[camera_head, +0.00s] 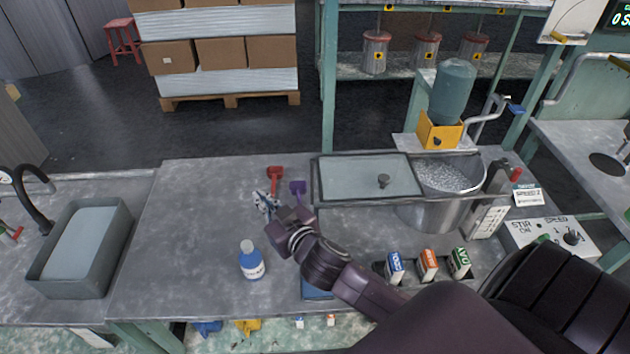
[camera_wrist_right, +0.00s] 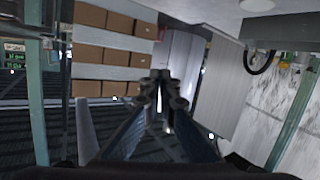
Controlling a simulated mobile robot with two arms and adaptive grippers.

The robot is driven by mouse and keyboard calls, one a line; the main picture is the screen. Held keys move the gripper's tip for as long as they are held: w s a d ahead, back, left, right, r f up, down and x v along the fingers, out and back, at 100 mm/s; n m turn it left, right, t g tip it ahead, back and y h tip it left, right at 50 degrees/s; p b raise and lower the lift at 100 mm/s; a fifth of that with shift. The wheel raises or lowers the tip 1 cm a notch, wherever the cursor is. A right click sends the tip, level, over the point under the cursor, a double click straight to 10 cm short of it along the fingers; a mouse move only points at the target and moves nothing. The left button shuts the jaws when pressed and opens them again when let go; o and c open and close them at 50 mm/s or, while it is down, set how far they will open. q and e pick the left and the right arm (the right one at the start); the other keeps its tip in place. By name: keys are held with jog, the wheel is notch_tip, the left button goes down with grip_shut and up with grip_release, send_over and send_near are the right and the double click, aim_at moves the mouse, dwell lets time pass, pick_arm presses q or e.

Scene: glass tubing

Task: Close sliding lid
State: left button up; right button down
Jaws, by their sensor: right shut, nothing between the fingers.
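The sliding lid (camera_head: 345,178) is a flat, glassy panel in a dark frame, with a small dark knob (camera_head: 383,180) on it. It lies to the left of a round metal pot (camera_head: 430,215), whose mouth is uncovered and shows grey, grainy contents (camera_head: 448,175). My right gripper (camera_head: 264,203) is over the table, left of the lid and apart from it. Its fingers are shut and empty; they also show together in the right wrist view (camera_wrist_right: 162,82). The lid and pot are not seen in the wrist view. My left gripper is not in view.
A red scoop (camera_head: 275,174) and a purple scoop (camera_head: 297,187) lie near my right gripper. Small cartons (camera_head: 428,262) and a control box (camera_head: 550,238) stand right. The table's left part is clear, beside a sink (camera_head: 122,225).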

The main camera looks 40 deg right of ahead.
jog(key=w+a+r+n+g+y, duration=0.1)
jog(key=w+a+r+n+y, duration=0.1)
jog(key=a+r+n+y, duration=0.55)
jog(key=w+a+r+n+g+y, duration=0.1)
jog(key=w+a+r+n+y, duration=0.1)
jog(key=a+r+n+y, duration=0.55)
jog(key=s+d+f+g+h, duration=0.2)
jog(key=d+f+g+h, duration=0.3)
jog(key=d+g, duration=0.45)
jog(key=s+d+f+m+g+h, duration=0.1)
jog(key=s+d+m+h, duration=0.15)
jog(key=d, duration=0.65)
jog(key=s+d+f+m+g+h, duration=0.15)
jog(key=d+h, duration=0.25)
jog(key=d, duration=0.6)
jog(key=w+p+x, duration=0.1)
jog(key=p+x, duration=0.1)
jog(key=x, duration=0.7)
jog(key=shift+s+d+t+p, duration=0.2)
jog(key=shift+s+d+p, duration=0.25)
jog(key=shift+d, duration=0.35)
jog(key=shift+s+d+t+p, duration=0.2)
jog(key=shift+s+d+p, duration=0.2)
jog(key=shift+d, duration=0.45)
